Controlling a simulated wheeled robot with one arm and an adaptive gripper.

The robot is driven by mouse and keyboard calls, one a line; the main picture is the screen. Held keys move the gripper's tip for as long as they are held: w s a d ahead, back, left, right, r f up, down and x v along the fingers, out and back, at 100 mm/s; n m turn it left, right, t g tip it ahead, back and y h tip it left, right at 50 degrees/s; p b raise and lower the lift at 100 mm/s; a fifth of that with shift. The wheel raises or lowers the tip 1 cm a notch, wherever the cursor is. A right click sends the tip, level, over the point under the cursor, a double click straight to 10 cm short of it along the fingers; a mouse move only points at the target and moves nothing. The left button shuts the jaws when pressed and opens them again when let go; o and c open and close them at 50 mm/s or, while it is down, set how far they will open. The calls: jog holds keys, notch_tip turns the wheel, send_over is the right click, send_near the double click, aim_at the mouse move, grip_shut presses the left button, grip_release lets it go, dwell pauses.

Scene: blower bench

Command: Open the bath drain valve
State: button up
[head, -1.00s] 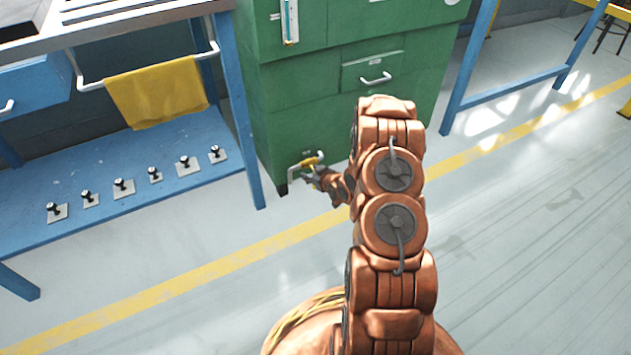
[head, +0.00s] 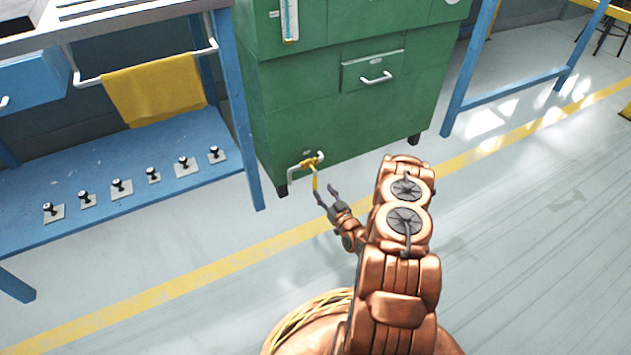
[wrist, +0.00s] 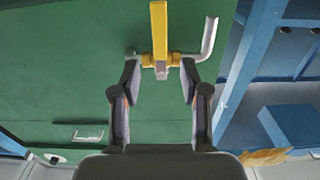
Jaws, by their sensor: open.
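The drain valve (head: 309,162) sits low on the front of the green bath cabinet (head: 340,125), with a brass body and a bent white outlet pipe (head: 291,174) on its left. Its yellow lever (head: 315,184) hangs down, crosswise to the pipe. In the wrist view the lever (wrist: 159,28) points to the picture's top, and the pipe (wrist: 209,40) bends the same way. My gripper (head: 326,193) is open and empty, in front of the valve and just right of the lever in the head view. In the wrist view its fingertips (wrist: 159,75) are spread either side of the valve body.
A blue bench (head: 241,130) stands left of the cabinet, with a yellow towel (head: 155,90) on its rail and several small black-knobbed plates (head: 122,187) on its lower shelf. The floor in front, with its yellow line (head: 230,265), is clear.

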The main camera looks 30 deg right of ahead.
aim_at(315, 181)
jog(key=shift+w+d+b, duration=0.15)
jog(key=shift+w+b, duration=0.7)
jog(key=shift+w, duration=1)
jog(key=shift+w+d+b, duration=0.15)
jog(key=shift+w+b, duration=0.65)
jog(key=shift+w, duration=1)
grip_shut()
